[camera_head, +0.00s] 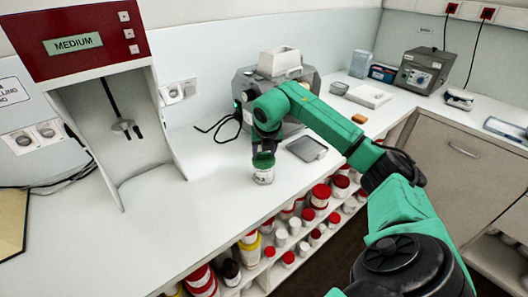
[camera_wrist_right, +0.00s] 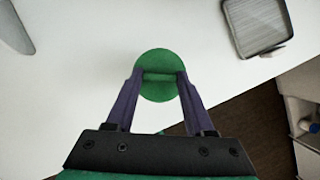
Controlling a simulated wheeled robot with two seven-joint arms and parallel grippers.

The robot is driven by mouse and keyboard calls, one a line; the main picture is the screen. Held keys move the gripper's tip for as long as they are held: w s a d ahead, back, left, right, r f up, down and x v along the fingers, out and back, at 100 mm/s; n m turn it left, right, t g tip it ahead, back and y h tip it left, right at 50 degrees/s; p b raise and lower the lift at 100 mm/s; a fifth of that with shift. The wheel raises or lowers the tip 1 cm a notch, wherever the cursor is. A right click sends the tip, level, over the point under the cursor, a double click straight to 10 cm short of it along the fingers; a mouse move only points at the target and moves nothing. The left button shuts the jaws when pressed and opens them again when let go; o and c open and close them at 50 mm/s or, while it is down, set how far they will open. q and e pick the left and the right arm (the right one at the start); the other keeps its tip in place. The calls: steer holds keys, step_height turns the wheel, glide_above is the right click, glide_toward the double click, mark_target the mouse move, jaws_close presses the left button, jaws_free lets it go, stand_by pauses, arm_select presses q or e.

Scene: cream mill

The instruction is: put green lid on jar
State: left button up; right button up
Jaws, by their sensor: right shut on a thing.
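A white jar (camera_head: 263,175) stands upright on the white counter, near its front edge. The green lid (camera_head: 263,160) is at the top of the jar, and I cannot tell whether it is fully seated. My right gripper (camera_head: 264,149) reaches down from above and is shut on the lid. In the right wrist view, the lid (camera_wrist_right: 159,76) is a round green disc with a raised bar across it, and the two fingers (camera_wrist_right: 159,84) of my right gripper close on that bar. The lid hides the jar in that view. My left gripper is not in view.
A grey machine (camera_head: 246,84) stands behind the jar, and a grey tray (camera_head: 307,148) lies to the right. A mixer cabinet marked MEDIUM (camera_head: 78,44) stands at the left. Shelves below the counter hold several lidded jars (camera_head: 320,194). The counter left of the jar is clear.

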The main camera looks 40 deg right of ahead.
steer(key=o, duration=1.6)
steer(key=shift+c, duration=0.2)
step_height(320, 180, up, 5)
steer(key=p, duration=0.3)
steer(key=shift+f+p, duration=0.2)
steer(key=shift+p, duration=0.15)
steer(key=shift+f, duration=0.1)
jaws_close()
